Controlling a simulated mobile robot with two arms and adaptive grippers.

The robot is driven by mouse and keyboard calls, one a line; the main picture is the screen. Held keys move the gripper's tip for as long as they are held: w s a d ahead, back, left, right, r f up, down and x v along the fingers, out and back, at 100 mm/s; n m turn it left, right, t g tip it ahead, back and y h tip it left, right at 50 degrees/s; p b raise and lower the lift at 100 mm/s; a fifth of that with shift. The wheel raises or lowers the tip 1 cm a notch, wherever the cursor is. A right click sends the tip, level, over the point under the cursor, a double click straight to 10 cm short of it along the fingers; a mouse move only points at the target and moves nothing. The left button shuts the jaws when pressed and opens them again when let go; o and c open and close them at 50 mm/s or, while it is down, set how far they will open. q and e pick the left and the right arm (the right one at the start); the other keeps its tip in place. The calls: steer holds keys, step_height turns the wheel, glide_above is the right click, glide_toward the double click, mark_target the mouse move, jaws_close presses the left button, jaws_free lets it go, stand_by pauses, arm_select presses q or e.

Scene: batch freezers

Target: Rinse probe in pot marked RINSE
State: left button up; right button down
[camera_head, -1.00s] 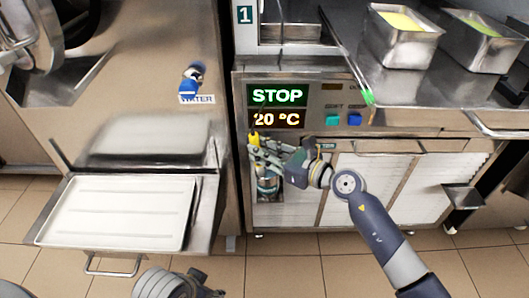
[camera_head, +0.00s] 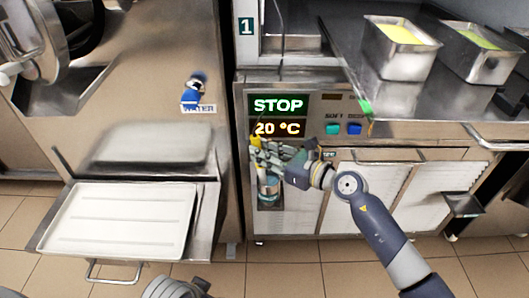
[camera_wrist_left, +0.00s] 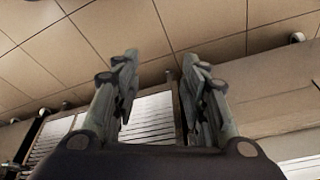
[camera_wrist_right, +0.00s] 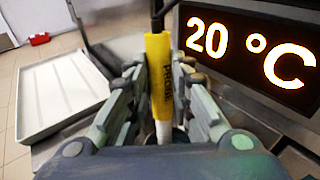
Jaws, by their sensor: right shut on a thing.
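My right gripper (camera_head: 258,148) is shut on the yellow-handled probe (camera_head: 256,141), in front of the machine just below its display. In the right wrist view the probe (camera_wrist_right: 159,75) stands nearly upright between the fingers, with lettering on its handle and a pale lower part. A dark cord leaves its top. A small steel pot (camera_head: 268,190) with a bluish band is under the gripper in the head view. Its marking is not legible, and I cannot tell whether the probe's tip is inside it. My left gripper (camera_wrist_left: 160,85) is open and empty in the left wrist view.
The display (camera_head: 278,128) reads STOP and 20 °C. The floor in front is clear.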

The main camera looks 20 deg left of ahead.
mark_target(258, 135)
steer(key=shift+r, duration=0.2)
steer(key=shift+r+p, duration=0.65)
steer(key=shift+p, duration=0.05)
steer(key=shift+r+p, duration=0.85)
steer(key=shift+r, duration=0.1)
steer(key=shift+r+p, duration=0.55)
steer(key=shift+r, duration=0.1)
arm_select(q)
steer(key=s+f+p, duration=0.1)
steer(key=s+f, duration=0.1)
steer(key=f, duration=0.9)
steer(key=s+f+g+p, duration=0.1)
steer(key=s+f, duration=0.2)
steer(key=f, duration=0.8)
steer(key=shift+s+a+f, duration=0.15)
steer(key=shift+a+f, duration=0.05)
steer(key=shift+f, duration=0.05)
arm_select(e)
steer(key=shift+r, duration=1.25)
